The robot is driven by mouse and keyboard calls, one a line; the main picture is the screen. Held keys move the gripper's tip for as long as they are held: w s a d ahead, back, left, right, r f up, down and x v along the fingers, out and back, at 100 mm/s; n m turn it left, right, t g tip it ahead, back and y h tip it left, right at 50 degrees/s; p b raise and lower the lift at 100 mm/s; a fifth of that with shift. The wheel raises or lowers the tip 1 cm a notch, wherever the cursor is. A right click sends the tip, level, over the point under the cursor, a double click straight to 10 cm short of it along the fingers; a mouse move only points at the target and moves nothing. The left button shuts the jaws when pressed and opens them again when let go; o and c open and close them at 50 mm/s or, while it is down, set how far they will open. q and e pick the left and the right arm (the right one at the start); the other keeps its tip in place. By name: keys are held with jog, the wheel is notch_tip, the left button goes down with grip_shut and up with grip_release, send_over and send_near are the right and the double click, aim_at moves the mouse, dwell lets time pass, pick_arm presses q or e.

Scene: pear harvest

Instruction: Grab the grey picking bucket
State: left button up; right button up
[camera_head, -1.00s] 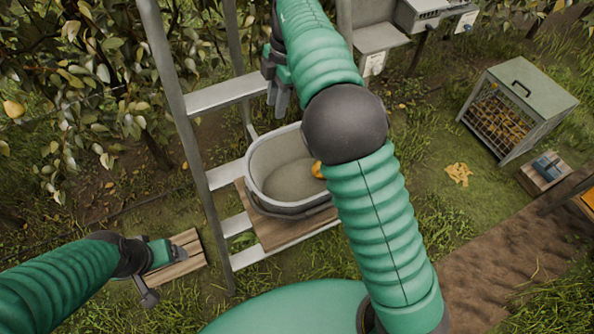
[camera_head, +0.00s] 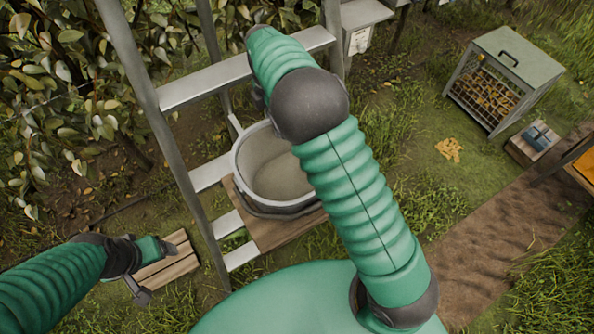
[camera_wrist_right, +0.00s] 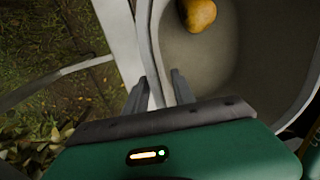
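The grey picking bucket (camera_head: 284,183) stands upright on a wooden board at the ladder, partly hidden behind my right arm in the head view. Its inside and pale rim also show in the right wrist view (camera_wrist_right: 220,65). One yellow pear (camera_wrist_right: 198,14) lies in it. My right gripper (camera_wrist_right: 160,80) is at the rim with its fingers apart, one on each side of the bucket wall; it looks open, with a gap left beside the wall. In the head view my arm hides its fingers. My left gripper (camera_head: 155,249) is low at the left, above wooden slats; its fingers are unclear.
The metal ladder (camera_head: 196,180) stands beside the bucket, with a rung (camera_head: 205,88) close to my right arm. Leafy branches (camera_head: 60,90) fill the left. A crate with a green lid (camera_head: 516,57) and a small wooden box (camera_head: 533,144) stand at right. Grass lies between.

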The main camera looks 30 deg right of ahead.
aim_at(278, 141)
notch_tip(278, 141, down, 4)
jog(key=shift+f, duration=0.1)
jog(key=shift+w+d+f, duration=0.1)
jog(key=shift+w, duration=0.05)
jog(key=shift+s+r, duration=0.2)
jog(key=c, duration=0.4)
grip_shut()
dwell(0.6)
